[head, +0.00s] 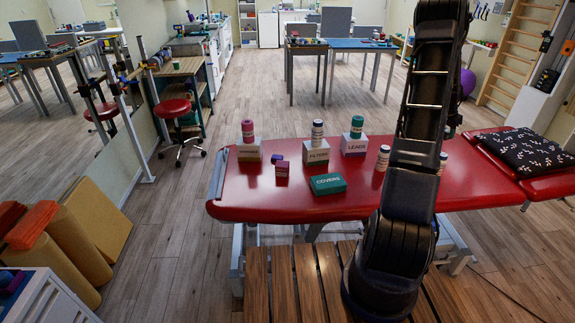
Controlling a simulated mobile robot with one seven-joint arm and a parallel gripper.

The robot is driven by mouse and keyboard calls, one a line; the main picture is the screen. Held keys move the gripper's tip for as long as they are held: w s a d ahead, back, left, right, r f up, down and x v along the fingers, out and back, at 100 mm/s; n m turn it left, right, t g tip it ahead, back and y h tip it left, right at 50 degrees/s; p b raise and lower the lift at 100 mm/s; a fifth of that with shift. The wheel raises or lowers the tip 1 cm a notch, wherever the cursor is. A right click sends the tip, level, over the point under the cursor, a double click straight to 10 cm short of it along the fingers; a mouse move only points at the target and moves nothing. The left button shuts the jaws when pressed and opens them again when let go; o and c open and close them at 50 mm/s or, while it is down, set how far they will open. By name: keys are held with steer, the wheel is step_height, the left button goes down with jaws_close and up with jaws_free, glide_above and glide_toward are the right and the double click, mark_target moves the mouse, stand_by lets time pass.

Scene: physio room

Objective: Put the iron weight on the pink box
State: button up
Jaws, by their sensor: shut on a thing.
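A small dark pink box (282,170) sits on the red padded table (235,206), left of its middle. A small purple block (278,158) is at its far side; I cannot tell whether the two touch. I cannot make out an iron weight in this view. My arm rises from the bottom, right of centre, and runs out through the top edge. My gripper is not in view, so I cannot see what it holds.
White boxes labelled FILTERS (316,154) and LEADS (354,147), and another white box (249,153), carry bottles. A green COVERS box (328,184) lies in front. A bottle (382,158) stands beside my arm, which hides part of the table. A patterned cushion (524,151) lies at right.

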steer(key=w+a+r+n, duration=0.1)
steer(key=w+a, duration=0.4)
steer(key=a, duration=0.4)
steer(key=w+a+r+n, duration=0.1)
steer(key=w+a, duration=0.3)
steer(key=a, duration=0.4)
step_height(320, 180, up, 3)
steer(key=n+t+y, duration=0.3)
steer(key=n, duration=0.4)
glide_above(283, 162)
steer(key=s, duration=0.1)
steer(key=f, duration=1.9)
steer(key=shift+s+a+f, duration=0.25)
steer(key=shift+f, duration=0.05)
steer(key=shift+f, duration=0.1)
steer(key=o, duration=1.2)
steer(key=shift+c, duration=0.2)
